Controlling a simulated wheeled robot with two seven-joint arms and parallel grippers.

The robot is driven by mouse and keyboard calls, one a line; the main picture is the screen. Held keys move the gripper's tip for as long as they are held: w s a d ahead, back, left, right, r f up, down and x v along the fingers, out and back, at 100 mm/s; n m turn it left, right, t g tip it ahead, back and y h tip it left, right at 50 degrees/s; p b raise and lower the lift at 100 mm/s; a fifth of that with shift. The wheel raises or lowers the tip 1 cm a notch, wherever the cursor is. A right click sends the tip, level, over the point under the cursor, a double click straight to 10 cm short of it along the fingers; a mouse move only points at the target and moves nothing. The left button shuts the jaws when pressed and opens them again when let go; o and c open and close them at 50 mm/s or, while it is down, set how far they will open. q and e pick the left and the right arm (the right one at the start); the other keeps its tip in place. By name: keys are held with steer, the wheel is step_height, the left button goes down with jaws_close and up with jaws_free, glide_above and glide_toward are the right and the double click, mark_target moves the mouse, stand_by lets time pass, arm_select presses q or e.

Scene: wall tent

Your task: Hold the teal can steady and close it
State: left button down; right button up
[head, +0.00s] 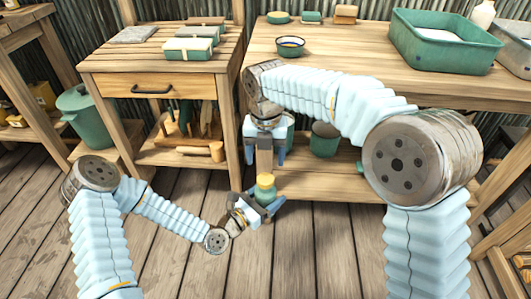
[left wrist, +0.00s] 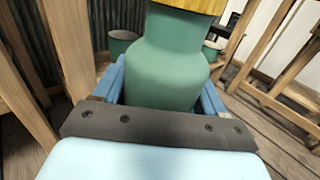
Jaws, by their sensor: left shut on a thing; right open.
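The teal can (head: 265,194) is held upright in my left gripper (head: 263,207), low in front of the benches in the head view. The gripper's blue fingers are on both sides of the can's body in the left wrist view (left wrist: 165,85). A yellow top piece (head: 265,179) shows on the can; its upper edge is cut off in the left wrist view (left wrist: 190,4). I cannot tell whether it is fully seated. My right gripper (head: 265,158) is open, pointing down above the can, apart from it.
A wooden workbench (head: 345,60) stands behind, with a teal tub (head: 440,45) and a small bowl (head: 290,46) on it. A drawer table (head: 110,60) stands to its left, a green bucket (head: 85,115) further left. The plank floor in front is clear.

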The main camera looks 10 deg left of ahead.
mark_target(265, 178)
step_height(265, 178, down, 8)
steer(key=shift+r, duration=0.2)
stand_by(0.3)
